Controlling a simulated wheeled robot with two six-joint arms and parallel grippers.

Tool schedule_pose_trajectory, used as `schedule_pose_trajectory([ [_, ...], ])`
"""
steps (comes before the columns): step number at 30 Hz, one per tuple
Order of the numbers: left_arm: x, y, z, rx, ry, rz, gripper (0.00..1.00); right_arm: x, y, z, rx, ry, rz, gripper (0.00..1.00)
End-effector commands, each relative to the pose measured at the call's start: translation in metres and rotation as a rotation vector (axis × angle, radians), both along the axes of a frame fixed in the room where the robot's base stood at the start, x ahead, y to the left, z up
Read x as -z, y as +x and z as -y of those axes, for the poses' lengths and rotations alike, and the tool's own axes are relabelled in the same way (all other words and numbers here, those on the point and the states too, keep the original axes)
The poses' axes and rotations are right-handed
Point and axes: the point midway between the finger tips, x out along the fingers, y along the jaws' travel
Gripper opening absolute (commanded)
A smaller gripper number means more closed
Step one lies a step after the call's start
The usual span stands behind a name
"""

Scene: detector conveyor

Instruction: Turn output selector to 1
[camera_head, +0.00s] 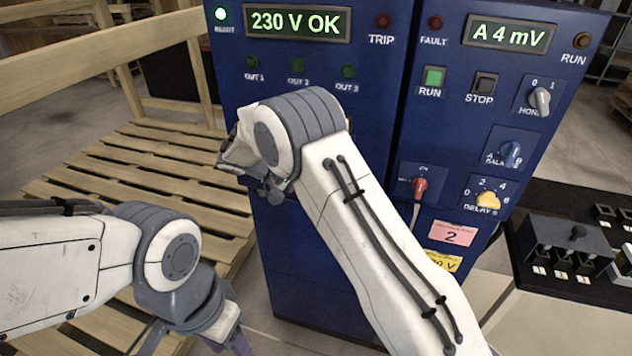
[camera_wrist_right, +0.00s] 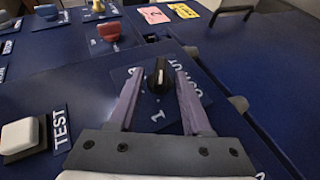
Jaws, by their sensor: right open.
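The output selector is a black knob (camera_wrist_right: 159,80) with a light pointer mark on a blue plate in the right wrist view. A white "1" is printed below it in that picture, and the lettering at its right is partly covered. My right gripper (camera_wrist_right: 160,88) is open, with one purple finger on each side of the knob. I cannot tell whether the fingers touch it. In the head view my right arm hides the selector. My left gripper (camera_head: 238,344) is at the bottom edge, partly cut off, its fingertips unclear.
A white TEST button (camera_wrist_right: 20,136) sits left of the selector in the right wrist view. The blue cabinet's display (camera_head: 298,23) reads "230 V OK". The right cabinet carries a red knob (camera_head: 419,187) and a yellow delay knob (camera_head: 489,199). Wooden pallets (camera_head: 150,170) lie at left.

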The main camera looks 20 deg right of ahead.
Motion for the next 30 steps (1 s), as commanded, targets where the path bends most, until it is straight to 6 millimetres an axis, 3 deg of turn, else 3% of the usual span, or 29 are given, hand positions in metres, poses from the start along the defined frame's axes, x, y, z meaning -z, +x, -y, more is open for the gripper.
schedule_pose_trajectory([
  [9,0.009,0.0,0.0,0.0,0.0,0.0,0.5,-0.026,0.009,-0.057,-0.004,0.001,0.004,0.49],
  [15,0.01,0.0,0.0,0.0,0.0,0.0,0.5,-0.038,0.012,-0.08,-0.004,0.002,0.001,0.49],
  [30,0.01,0.0,0.0,0.0,0.0,0.0,0.5,-0.044,0.011,-0.087,-0.009,0.013,-0.007,0.49],
])
